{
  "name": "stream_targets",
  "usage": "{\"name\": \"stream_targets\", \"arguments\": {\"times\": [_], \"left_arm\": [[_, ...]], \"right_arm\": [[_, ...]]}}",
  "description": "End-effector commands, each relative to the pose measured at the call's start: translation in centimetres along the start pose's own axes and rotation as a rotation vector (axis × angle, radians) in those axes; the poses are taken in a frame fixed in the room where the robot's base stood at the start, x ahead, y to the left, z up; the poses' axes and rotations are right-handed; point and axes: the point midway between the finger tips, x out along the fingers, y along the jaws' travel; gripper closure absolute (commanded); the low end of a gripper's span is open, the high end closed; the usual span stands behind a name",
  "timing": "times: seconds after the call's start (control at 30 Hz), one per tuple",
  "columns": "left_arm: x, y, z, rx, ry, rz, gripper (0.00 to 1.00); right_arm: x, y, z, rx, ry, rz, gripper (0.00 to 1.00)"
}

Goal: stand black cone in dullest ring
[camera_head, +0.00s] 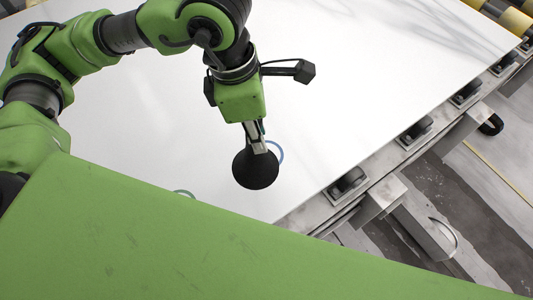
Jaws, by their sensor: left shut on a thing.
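The black cone (255,171) is in my left gripper (258,143), whose fingers are shut on its narrow top. The cone is roughly upright with its wide base down; I cannot tell whether it touches the slab. A blue ring (280,149) lies on the slab just behind and right of the cone, partly hidden by the cone and fingers. A muted green ring (183,192) shows only as a small arc left of the cone; the rest is hidden behind my green body. My right gripper is out of view.
The white stone slab (370,70) is wide and mostly clear to the right and behind. Its right edge runs along a metal frame with several dark clamps (347,185). Grey floor lies beyond. My green body hides the near part of the slab.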

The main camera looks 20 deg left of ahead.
Motion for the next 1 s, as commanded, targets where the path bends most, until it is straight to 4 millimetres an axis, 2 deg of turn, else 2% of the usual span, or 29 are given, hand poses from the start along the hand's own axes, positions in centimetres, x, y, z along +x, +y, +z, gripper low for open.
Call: {"name": "stream_targets", "arguments": {"times": [1.0], "left_arm": [[-1.5,-3.5,3.7,-1.479,0.002,0.227,1.00]], "right_arm": [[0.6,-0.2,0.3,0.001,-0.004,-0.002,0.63]]}}
